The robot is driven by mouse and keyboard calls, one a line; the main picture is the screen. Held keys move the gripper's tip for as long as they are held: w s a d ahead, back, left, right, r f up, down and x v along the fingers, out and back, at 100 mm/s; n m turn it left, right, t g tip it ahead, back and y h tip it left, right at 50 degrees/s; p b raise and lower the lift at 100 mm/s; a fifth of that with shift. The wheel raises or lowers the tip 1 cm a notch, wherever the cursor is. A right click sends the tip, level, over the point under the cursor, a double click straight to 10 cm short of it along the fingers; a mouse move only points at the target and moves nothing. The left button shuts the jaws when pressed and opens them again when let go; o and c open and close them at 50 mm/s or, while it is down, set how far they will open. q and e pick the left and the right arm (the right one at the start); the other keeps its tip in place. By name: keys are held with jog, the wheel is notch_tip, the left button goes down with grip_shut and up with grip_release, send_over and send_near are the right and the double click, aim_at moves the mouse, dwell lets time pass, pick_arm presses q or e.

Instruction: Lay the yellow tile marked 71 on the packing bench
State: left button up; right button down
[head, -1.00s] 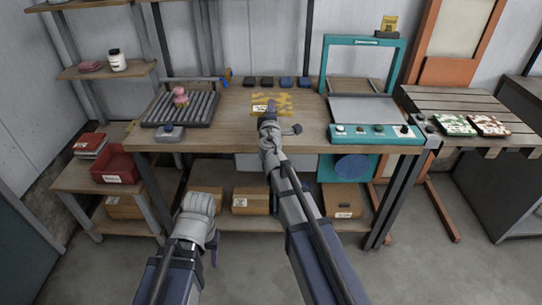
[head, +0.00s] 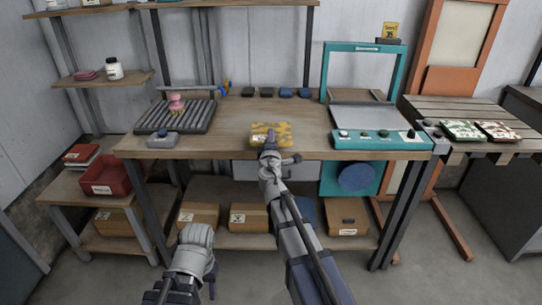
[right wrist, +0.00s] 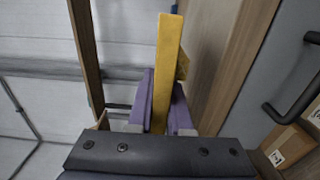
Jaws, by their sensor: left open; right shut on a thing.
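The yellow tile (head: 271,128) has a mottled camouflage face with a small pale label; I cannot read its number. My right gripper (head: 269,148) is shut on its near edge, at the front of the wooden bench (head: 225,120). The right wrist view shows the tile (right wrist: 168,60) edge-on between my purple fingers (right wrist: 160,108). I cannot tell whether the tile touches the bench top. No sign shows that this is the packing bench. My left gripper (head: 200,255) is open, low in front of the bench and away from the tile.
A teal framed machine (head: 375,140) fills the bench's right side. A black ribbed rack (head: 190,122) with a pink object (head: 176,103) and a grey device (head: 162,141) are at its left. A slatted table (head: 440,108) at right holds two patterned tiles. The bench's middle is clear.

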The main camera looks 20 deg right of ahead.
jog(key=shift+f, duration=0.15)
notch_tip(320, 180, down, 4)
jog(key=b, duration=0.3)
jog(key=shift+r, duration=0.2)
jog(key=shift+b, duration=0.3)
jog(key=shift+f, duration=0.25)
jog(key=c, duration=1.1)
grip_release()
jog(key=shift+r, duration=0.1)
